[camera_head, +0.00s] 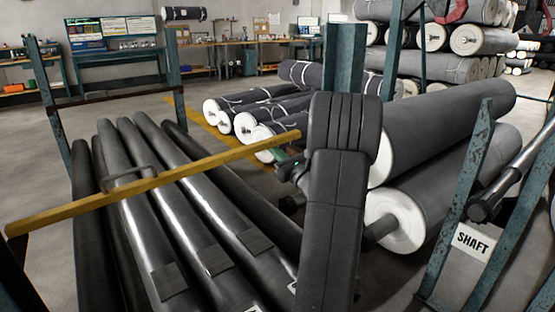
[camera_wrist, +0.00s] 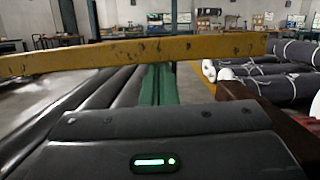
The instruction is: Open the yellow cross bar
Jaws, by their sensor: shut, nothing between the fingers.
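The yellow cross bar (camera_head: 185,172) slants across the front of a rack of dark shafts in the head view, its left end low and near, its right end by my arm. A dark loop handle (camera_head: 130,180) sits at its left part. In the wrist view the bar (camera_wrist: 130,52) spans most of the picture, scuffed and nearly level. My gripper (camera_wrist: 157,75) shows as two green fingers side by side, shut and empty, reaching toward the bar's middle. Whether they touch it I cannot tell. In the head view my gripper is mostly hidden behind my arm, near the bar's right end.
Long dark shafts (camera_head: 180,215) lie behind and below the bar. Teal posts (camera_head: 175,75) frame the rack. Large grey rolls (camera_head: 440,125) are stacked at right, smaller wrapped rolls (camera_head: 262,110) behind. Open floor lies at the back left.

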